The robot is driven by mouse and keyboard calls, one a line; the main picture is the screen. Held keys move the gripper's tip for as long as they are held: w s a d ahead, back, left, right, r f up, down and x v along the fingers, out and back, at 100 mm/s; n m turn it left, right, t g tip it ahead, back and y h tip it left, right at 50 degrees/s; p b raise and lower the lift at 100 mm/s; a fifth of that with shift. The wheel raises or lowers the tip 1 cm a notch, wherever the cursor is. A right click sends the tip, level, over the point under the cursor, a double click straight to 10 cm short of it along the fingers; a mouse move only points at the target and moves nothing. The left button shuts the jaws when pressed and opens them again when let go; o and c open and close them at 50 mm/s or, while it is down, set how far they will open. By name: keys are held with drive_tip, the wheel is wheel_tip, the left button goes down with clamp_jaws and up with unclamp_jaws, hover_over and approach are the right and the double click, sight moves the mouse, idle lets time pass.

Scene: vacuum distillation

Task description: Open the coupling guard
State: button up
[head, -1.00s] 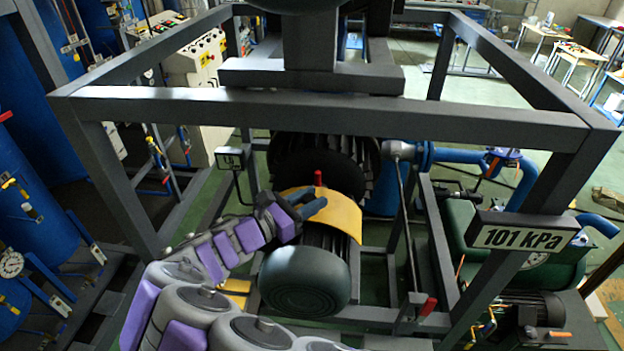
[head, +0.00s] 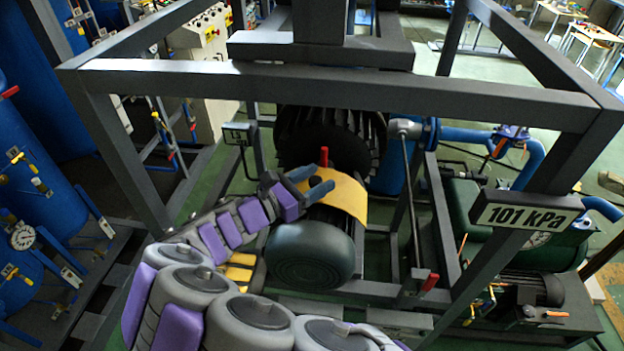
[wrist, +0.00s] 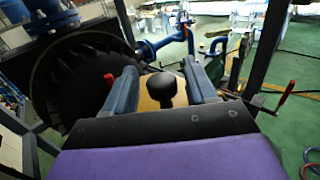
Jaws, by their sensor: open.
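The coupling guard (head: 345,196) is a curved yellow cover over the shaft between the dark finned housing and the rounded dark motor. A red handle (head: 324,156) stands up at its far-left edge. My gripper (head: 322,181) is at the guard's left side, with its two blue-grey fingers apart. In the wrist view the guard (wrist: 152,102) shows between the open fingers (wrist: 160,80), with a black round knob (wrist: 162,86) on it. The knob sits between the fingers, with a gap to each side. I cannot tell whether a finger touches the guard.
A dark metal frame (head: 330,85) surrounds the machine, with a beam above my arm. A red-handled lever (head: 430,282) stands right of the motor (head: 310,254). Blue pipes (head: 470,135) run behind.

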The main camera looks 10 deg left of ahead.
drive_tip(key=v, duration=1.7)
drive_tip(key=shift+s+a+b, duration=0.2)
drive_tip(key=shift+b, duration=0.1)
